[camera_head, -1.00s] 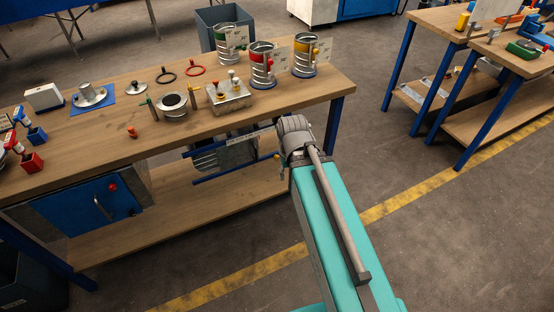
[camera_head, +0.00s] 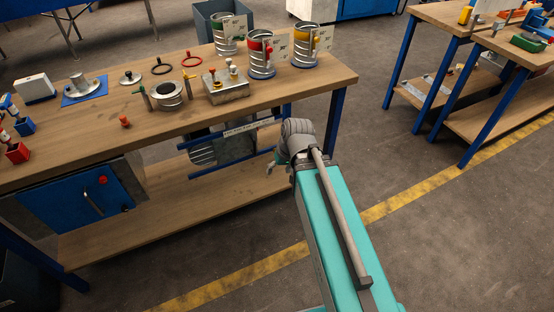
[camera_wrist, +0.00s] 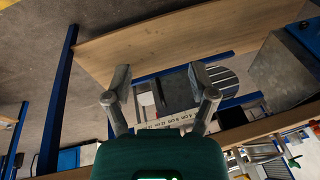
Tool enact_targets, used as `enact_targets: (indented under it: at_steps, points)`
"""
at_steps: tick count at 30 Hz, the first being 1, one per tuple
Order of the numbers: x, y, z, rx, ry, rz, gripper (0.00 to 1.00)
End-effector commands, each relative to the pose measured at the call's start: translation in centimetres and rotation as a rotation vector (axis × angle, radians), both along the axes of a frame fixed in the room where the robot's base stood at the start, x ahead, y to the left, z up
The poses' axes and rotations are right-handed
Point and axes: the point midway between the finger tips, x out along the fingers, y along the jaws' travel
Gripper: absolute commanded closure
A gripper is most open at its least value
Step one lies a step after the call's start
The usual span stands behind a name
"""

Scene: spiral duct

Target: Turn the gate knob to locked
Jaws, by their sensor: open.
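My gripper (camera_wrist: 161,90) is open in the wrist view, its two fingers spread and empty. Beyond the fingers is a grey sliding panel (camera_wrist: 178,92) between blue rails, with a pale strip of printed marks (camera_wrist: 166,123). In the head view this panel (camera_head: 236,148) hangs under the front bench edge, left of my wrist, with its marked strip (camera_head: 248,127) above it. My gripper is mostly hidden behind my arm there. A small yellowish spot (camera_head: 270,168) shows beside my wrist; I cannot tell whether it is the gate knob. No knob setting is readable.
The wooden bench (camera_head: 130,150) holds several ringed metal ducts (camera_head: 261,68), a metal block with knobs (camera_head: 227,92) and loose rings (camera_head: 191,60). A blue cabinet (camera_head: 65,203) hangs at the left below. A lower shelf (camera_head: 130,235) lies beneath.

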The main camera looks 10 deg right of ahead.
Motion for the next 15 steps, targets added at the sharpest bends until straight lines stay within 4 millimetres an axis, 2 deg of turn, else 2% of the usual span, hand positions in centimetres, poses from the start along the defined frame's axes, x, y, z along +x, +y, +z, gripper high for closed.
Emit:
enact_targets:
  at_steps: [1, 15]
  points:
    - [0.5, 0.2, -1.7, 0.024, -0.023, 0.004, 0.27]
    - [4.7, 2.0, -7.3, 0.239, -0.264, 0.023, 0.27]
